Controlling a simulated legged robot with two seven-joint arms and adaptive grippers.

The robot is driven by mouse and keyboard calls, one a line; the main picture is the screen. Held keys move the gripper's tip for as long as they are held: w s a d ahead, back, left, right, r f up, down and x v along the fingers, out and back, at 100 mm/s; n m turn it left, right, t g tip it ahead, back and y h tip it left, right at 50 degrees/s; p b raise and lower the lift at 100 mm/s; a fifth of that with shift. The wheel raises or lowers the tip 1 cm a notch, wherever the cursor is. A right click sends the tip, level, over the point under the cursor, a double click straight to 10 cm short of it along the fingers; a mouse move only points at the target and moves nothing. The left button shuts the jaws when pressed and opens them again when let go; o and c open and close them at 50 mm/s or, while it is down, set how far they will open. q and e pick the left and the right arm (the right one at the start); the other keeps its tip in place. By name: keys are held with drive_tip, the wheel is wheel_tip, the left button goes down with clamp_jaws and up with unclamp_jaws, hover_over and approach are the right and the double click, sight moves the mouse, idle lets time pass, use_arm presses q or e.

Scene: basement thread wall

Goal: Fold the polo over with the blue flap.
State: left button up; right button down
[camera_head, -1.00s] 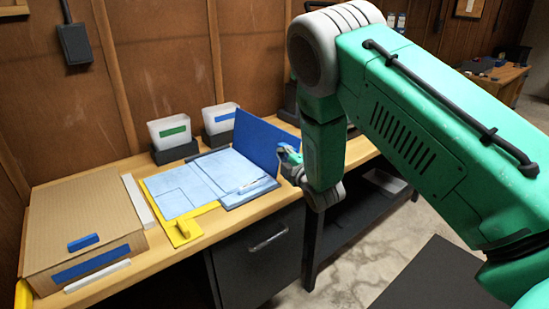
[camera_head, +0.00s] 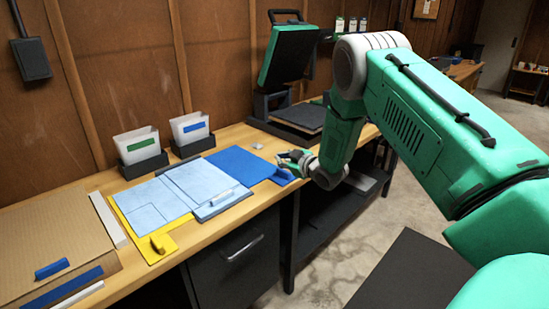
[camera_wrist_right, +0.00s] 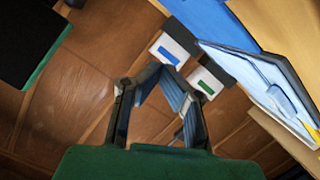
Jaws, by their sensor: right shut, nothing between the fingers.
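The light-blue polo (camera_head: 172,193) lies spread on the folding board, over the yellow flap (camera_head: 130,224) on the left and the dark middle panel (camera_head: 226,203). The polo also shows at the right of the right wrist view (camera_wrist_right: 247,66). The blue flap (camera_head: 238,163) lies flat on the bench, opened out to the right of the polo. My right gripper (camera_head: 292,160) is shut and empty beside the flap's right end, near its blue tab (camera_head: 283,177). In the right wrist view my fingers (camera_wrist_right: 163,95) hold nothing. My left gripper is not in view.
Two white bins, one green-labelled (camera_head: 137,143) and one blue-labelled (camera_head: 190,127), stand behind the board. A cardboard box (camera_head: 50,245) is at the left. A dark press-like device (camera_head: 288,60) stands at the back right.

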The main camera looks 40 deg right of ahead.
sight(288, 172)
drive_tip(key=shift+d+f+m+y+b, duration=0.35)
drive_tip(key=shift+d+f+m, duration=0.15)
drive_tip(key=shift+f+m, duration=0.25)
drive_tip(key=d+f, duration=0.1)
drive_tip(key=d+f+b, duration=0.1)
drive_tip(key=f, duration=0.1)
drive_tip(key=shift+w+m+b, duration=0.1)
drive_tip(key=shift+m+b, duration=0.2)
drive_tip(key=shift+m, duration=0.05)
drive_tip(key=shift+d+f, duration=0.3)
drive_tip(key=shift+f, duration=0.15)
drive_tip(key=shift+f+b, duration=0.1)
drive_tip(key=shift+b, duration=0.25)
drive_tip(key=shift+a, duration=0.2)
drive_tip(key=shift+f, duration=0.15)
